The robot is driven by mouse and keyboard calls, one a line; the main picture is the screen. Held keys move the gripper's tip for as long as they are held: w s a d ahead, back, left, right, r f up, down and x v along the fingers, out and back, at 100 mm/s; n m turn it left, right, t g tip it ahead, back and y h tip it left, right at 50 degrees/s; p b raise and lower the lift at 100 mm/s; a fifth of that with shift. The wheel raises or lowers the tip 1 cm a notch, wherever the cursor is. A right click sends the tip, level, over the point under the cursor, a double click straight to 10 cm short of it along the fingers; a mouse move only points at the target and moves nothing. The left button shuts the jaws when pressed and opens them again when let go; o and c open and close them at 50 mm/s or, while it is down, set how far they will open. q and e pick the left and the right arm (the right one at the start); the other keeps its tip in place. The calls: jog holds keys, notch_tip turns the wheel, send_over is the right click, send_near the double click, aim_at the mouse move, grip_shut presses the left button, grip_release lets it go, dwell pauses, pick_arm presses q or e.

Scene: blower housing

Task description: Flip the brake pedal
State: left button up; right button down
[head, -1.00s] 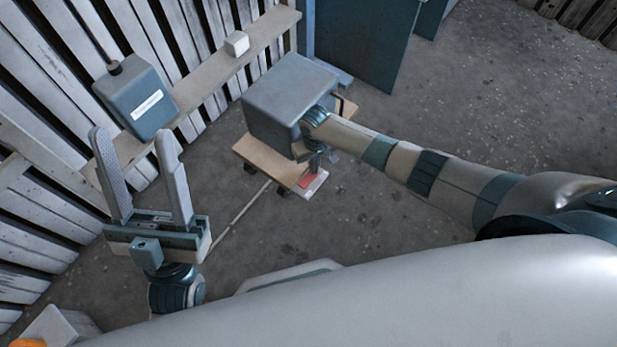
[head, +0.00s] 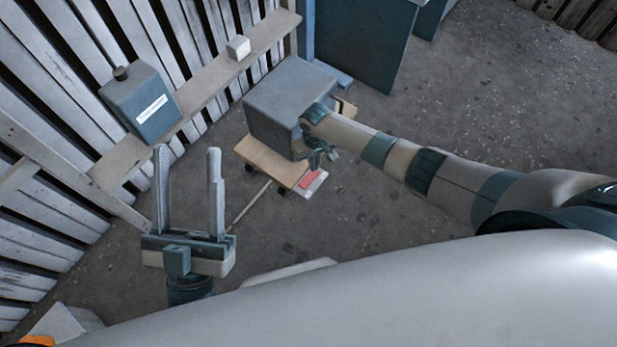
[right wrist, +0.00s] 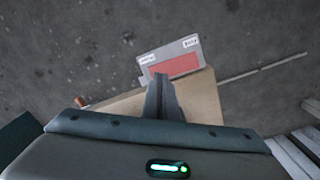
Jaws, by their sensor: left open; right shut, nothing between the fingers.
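The brake pedal is a grey plate with a red pad (head: 311,180) at the front edge of a low wooden cart (head: 262,162). It also shows in the right wrist view (right wrist: 172,66), with small white labels at its two ends. My right gripper (head: 327,160) is shut and empty, just behind the pedal beside the grey housing. In the right wrist view its closed fingers (right wrist: 161,88) point at the pedal and sit close to its near edge; contact cannot be told. My left gripper (head: 188,152) is open and empty, well to the left of the cart.
A grey box housing (head: 285,100) stands on the cart. A labelled grey box (head: 142,103) is on the slatted wall, and a small white block (head: 238,47) sits on the wall ledge. A thin rod (head: 250,203) reaches from the cart along the floor. The floor at right is clear.

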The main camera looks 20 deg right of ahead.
aim_at(313, 174)
jog(key=shift+r+p, duration=0.95)
jog(key=shift+p, duration=0.05)
jog(key=shift+r, duration=0.15)
jog(key=shift+r+p, duration=0.55)
jog(key=shift+p, duration=0.2)
pick_arm(q)
notch_tip(313, 174, down, 15)
jog(key=w+g+y+p, duration=0.1)
jog(key=w+g+y, duration=0.1)
jog(key=g, duration=0.7)
jog(key=shift+w+r+y, duration=0.15)
jog(key=shift+w+y, duration=0.15)
jog(key=shift+y, duration=0.2)
pick_arm(e)
jog(key=shift+r, duration=0.45)
